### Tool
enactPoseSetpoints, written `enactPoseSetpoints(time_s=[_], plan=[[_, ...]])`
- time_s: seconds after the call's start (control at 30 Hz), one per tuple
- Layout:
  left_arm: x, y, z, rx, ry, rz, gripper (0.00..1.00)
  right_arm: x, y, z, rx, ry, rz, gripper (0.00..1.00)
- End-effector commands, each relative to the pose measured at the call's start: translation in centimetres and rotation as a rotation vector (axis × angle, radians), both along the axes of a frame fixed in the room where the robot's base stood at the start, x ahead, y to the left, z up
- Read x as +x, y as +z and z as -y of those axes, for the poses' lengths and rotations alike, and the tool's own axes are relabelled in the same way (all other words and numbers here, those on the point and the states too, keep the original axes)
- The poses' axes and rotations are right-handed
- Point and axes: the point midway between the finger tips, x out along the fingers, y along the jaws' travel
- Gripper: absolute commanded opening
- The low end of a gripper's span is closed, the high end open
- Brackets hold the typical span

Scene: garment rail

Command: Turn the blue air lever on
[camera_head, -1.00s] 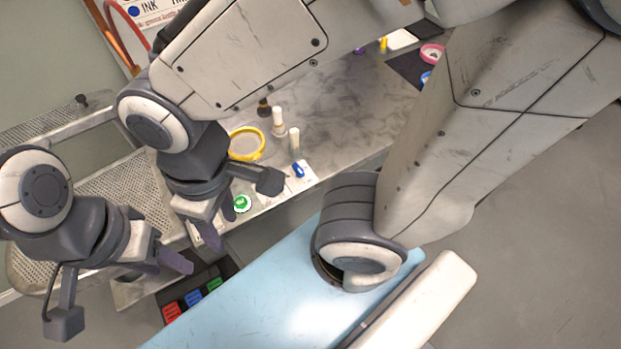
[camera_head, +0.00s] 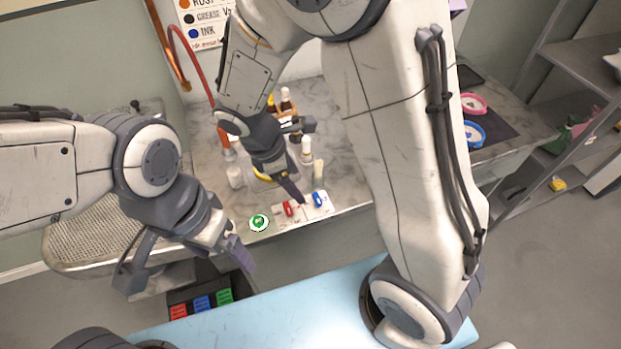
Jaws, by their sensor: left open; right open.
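The blue lever (camera_head: 319,198) sits on a white plate at the front edge of the grey counter (camera_head: 348,192). A red lever (camera_head: 290,208) is just left of it, and a round green control (camera_head: 259,222) is further left. My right gripper (camera_head: 294,190) is open and empty, pointing down close behind the red lever and left of the blue one; whether it touches either is unclear. My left gripper (camera_head: 242,257) is open and empty in front of the counter, below the green control.
Bottles (camera_head: 306,150) and a yellow ring stand on the counter behind my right gripper. A red hose (camera_head: 200,65) hangs at the wall. Pink (camera_head: 473,103) and blue rings lie at right. A light blue board (camera_head: 290,305) lies in front; colored bins (camera_head: 202,303) are below.

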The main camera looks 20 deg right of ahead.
Motion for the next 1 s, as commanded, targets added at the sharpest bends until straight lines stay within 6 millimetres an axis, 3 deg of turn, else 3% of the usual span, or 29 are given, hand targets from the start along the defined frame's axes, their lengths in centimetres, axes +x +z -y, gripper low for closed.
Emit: enactPoseSetpoints(time_s=[0.2, 0.37, 0.7, 1.0], plan=[[0.0, 0.4, 0.0, 0.0, 0.0, 0.0, 0.85, 2.1, -2.3, 1.5, -0.057, 0.139, -0.059, 0.85], [0.0, 0.4, 0.0, 0.0, 0.0, 0.0, 0.85, 2.2, -4.2, 2.3, -0.06, 0.147, -0.064, 0.85], [0.0, 0.0, 0.0, 0.0, 0.0, 0.0, 0.85, 2.2, -10.0, 4.7, -0.057, 0.144, -0.064, 0.85], [0.0, -0.2, 0.0, 0.0, 0.0, 0.0, 0.85, 2.3, -11.8, 5.4, -0.057, 0.143, -0.06, 0.85]])
